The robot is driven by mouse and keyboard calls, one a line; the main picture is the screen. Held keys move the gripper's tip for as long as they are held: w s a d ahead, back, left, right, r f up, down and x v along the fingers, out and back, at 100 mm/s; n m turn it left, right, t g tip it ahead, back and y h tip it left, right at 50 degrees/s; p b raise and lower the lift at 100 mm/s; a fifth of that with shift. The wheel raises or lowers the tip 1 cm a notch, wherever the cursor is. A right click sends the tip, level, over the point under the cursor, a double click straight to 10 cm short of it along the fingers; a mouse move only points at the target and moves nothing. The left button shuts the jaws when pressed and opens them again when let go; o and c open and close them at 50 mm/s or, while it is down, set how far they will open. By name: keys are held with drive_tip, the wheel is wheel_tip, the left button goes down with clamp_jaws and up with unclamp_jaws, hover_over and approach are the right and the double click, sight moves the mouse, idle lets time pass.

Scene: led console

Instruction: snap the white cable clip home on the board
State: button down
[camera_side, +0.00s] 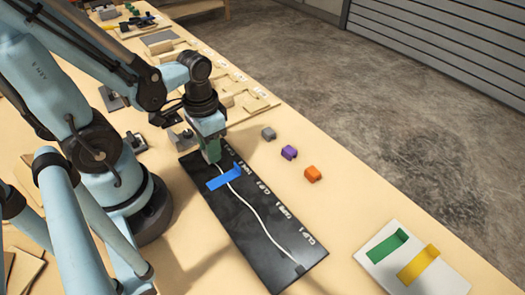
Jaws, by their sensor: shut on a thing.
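My gripper (213,154) points down at the far end of the black board (233,214), low over it or touching it; I cannot tell which. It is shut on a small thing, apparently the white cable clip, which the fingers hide. A white cable (248,206) runs along the board from under my gripper to a dark block at the near end. A blue angled piece (225,178) lies across the cable just in front of my gripper. White clip labels are printed along the board's right edge.
A white plate (374,254) at lower right carries green and yellow angled pieces. Wooden fixtures (247,98) stand behind my gripper.

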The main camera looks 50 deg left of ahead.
idle(0.4)
drive_tip(key=c, duration=0.8)
unclamp_jaws()
drive_tip(key=shift+o, duration=0.2)
drive_tip(key=shift+r, duration=0.1)
wheel_tip(320, 180, up, 12)
drive_tip(key=w+d+t, duration=0.3)
drive_tip(key=w+t, duration=0.4)
drive_tip(key=w, duration=0.2)
drive_tip(key=shift+d, duration=0.15)
